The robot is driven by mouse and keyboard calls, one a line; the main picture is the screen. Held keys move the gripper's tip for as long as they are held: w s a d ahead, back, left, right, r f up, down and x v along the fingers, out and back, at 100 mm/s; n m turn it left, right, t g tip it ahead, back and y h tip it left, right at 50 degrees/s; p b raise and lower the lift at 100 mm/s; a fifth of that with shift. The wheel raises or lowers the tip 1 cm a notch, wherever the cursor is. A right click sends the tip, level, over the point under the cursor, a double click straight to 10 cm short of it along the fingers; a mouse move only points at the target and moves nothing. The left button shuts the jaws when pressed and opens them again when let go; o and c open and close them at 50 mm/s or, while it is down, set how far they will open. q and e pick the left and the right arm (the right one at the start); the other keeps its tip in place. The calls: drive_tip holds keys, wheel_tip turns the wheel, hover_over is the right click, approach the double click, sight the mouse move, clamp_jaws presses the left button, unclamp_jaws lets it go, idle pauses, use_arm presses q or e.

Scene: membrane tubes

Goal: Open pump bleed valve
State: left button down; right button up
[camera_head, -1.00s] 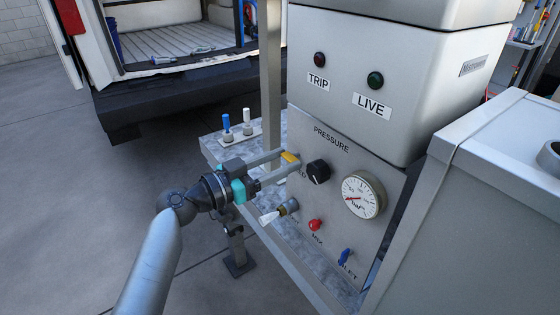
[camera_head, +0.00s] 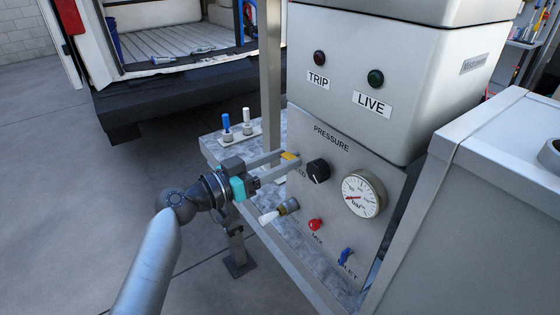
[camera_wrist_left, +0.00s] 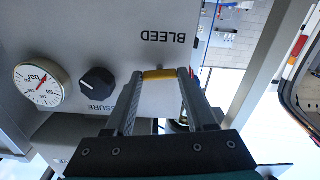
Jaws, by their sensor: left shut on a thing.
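The yellow bleed valve handle (camera_head: 289,156) sits on the left part of the grey pump panel (camera_head: 335,155). In the left wrist view the yellow handle (camera_wrist_left: 160,75) lies crosswise between my fingertips, beside the word BLEED. My left gripper (camera_head: 293,161) reaches the panel from the left and is shut on the handle; it also shows in the left wrist view (camera_wrist_left: 160,73). The fingers hide part of the panel lettering in the head view. My right gripper is not in view.
A black knob (camera_head: 318,171) and a pressure gauge (camera_head: 362,195) are right of my fingers. Below are a white-tipped fitting (camera_head: 270,217), a red valve (camera_head: 315,225) and a blue valve (camera_head: 345,257). Blue and white upright items (camera_head: 226,122) stand behind. A metal cabinet (camera_head: 490,220) fills the right.

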use_arm(q)
drive_tip(key=n, duration=0.3)
drive_tip(key=shift+n, duration=0.3)
drive_tip(key=n+p, duration=0.1)
drive_tip(key=n, duration=0.3)
drive_tip(key=shift+n, duration=0.3)
drive_tip(key=n+p, duration=0.1)
drive_tip(key=n, duration=0.3)
drive_tip(key=shift+n+p, duration=0.95)
drive_tip(key=shift+n, duration=0.95)
drive_tip(key=shift+f, duration=0.1)
drive_tip(key=shift+c, duration=1.2)
unclamp_jaws()
